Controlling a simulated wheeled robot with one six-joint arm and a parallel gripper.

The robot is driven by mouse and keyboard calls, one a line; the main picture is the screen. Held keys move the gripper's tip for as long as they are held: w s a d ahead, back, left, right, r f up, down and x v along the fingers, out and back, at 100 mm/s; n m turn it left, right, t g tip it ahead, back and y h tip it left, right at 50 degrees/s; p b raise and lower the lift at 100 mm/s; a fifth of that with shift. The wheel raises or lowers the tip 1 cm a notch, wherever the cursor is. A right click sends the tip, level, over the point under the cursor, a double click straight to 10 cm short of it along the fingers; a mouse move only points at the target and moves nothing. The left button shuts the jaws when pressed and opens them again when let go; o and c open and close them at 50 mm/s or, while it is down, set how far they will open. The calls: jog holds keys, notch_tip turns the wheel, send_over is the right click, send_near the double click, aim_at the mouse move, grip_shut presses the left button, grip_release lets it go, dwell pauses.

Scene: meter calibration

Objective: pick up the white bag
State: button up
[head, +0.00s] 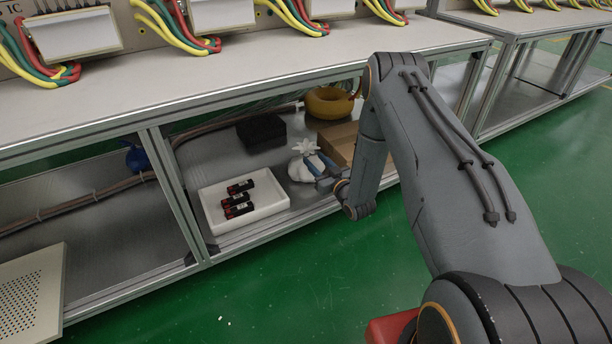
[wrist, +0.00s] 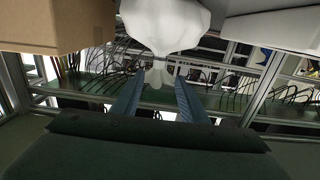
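The white bag (head: 300,170) stands on the lower shelf of the bench, with a gathered neck and a frilled top. My gripper (head: 318,163) reaches in at its right side, with blue fingers close to the bag in the head view. In the wrist view the bag (wrist: 165,22) fills the top middle, its neck and frill pointing down in the picture. My gripper (wrist: 160,77) is open there, one finger on each side of the neck, with gaps visible between. Whether either finger touches the bag cannot be told.
A white tray (head: 217,217) with several black-and-red cylinders (head: 238,198) sits left of the bag. A cardboard box (head: 345,142) is close on the right, with a yellow ring (head: 330,103) and black crate (head: 261,131) behind. The benchtop (head: 200,85) overhangs the shelf.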

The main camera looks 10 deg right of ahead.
aim_at(308, 153)
jog(key=b+x, duration=0.1)
jog(key=x, duration=0.1)
jog(key=b+x, duration=0.2)
jog(key=f+b+x, duration=0.1)
jog(key=x, duration=0.2)
jog(key=shift+w+d, duration=0.15)
jog(key=shift+w, duration=0.05)
jog(key=shift+w+r, duration=0.1)
jog(key=shift+w, duration=0.1)
grip_shut()
